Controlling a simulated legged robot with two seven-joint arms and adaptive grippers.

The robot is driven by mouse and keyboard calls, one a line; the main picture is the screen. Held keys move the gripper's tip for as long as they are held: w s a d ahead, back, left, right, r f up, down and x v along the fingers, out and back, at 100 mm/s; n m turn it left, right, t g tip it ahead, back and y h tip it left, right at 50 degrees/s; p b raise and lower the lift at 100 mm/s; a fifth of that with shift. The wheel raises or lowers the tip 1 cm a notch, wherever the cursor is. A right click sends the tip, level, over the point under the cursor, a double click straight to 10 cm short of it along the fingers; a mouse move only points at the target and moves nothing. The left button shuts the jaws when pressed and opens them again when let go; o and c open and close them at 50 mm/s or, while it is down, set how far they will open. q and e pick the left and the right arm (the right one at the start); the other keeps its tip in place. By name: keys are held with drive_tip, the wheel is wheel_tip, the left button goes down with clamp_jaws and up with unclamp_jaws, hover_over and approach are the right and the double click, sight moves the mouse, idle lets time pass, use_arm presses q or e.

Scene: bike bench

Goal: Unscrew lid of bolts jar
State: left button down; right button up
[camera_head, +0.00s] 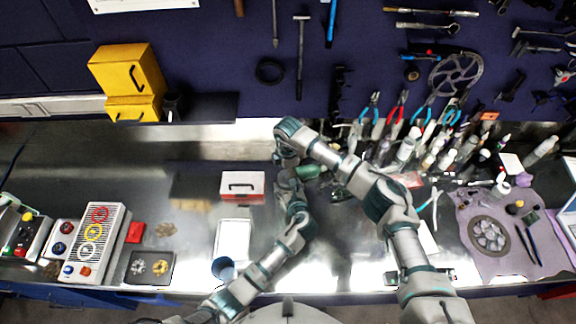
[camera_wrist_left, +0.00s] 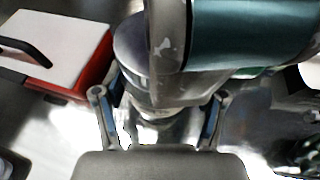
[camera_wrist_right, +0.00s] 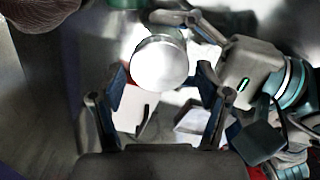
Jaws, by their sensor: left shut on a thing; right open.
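The bolts jar shows its round, shiny metal lid (camera_wrist_right: 160,62) in the right wrist view. In the left wrist view the clear jar body (camera_wrist_left: 165,128) is between the fingers of my left gripper (camera_wrist_left: 160,105), which is shut on it. My right gripper (camera_wrist_right: 160,82) is open above the jar, its two fingers on either side of the lid. I cannot tell whether they touch it. In the left wrist view my right arm hides much of the jar's top. In the head view the grippers and arms hide the jar.
A white-topped red box (camera_head: 242,186) stands just left of the grippers. A green cylinder (camera_head: 308,172) is close on their right. Pliers and bottles (camera_head: 405,150) crowd the back right. A blue cup (camera_head: 223,268) stands at the front. Bare bench (camera_head: 60,175) lies at left.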

use_arm(q)
drive_tip(key=shift+a+f, duration=0.1)
drive_tip(key=shift+f, duration=0.1)
use_arm(e)
drive_tip(key=shift+f, duration=0.5)
